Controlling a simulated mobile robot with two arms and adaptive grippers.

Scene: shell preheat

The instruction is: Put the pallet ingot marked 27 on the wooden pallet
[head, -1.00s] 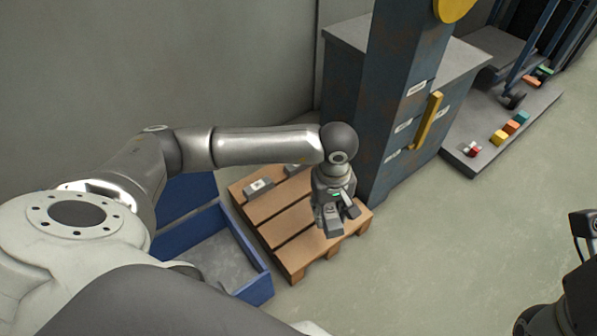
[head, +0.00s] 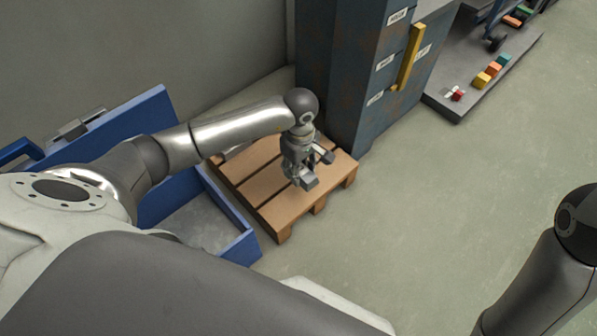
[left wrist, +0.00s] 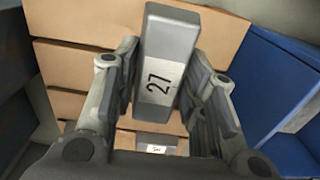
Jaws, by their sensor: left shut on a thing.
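The grey ingot marked 27 (left wrist: 158,84) shows in the left wrist view, its number on a pale label. My left gripper (head: 312,178) is shut on it, with one finger on each side in the left wrist view. In the head view this gripper is over the right part of the wooden pallet (head: 284,208). The pallet's slats also fill the left wrist view (left wrist: 80,68). I cannot tell whether the ingot touches the slats. My right gripper is out of view.
Another labelled grey ingot (left wrist: 156,142) lies on the pallet. A blue bin (head: 240,248) stands left of the pallet. A dark blue cabinet (head: 350,75) stands close behind it. A grey platform with coloured blocks (head: 483,80) is at the upper right. The floor at right is clear.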

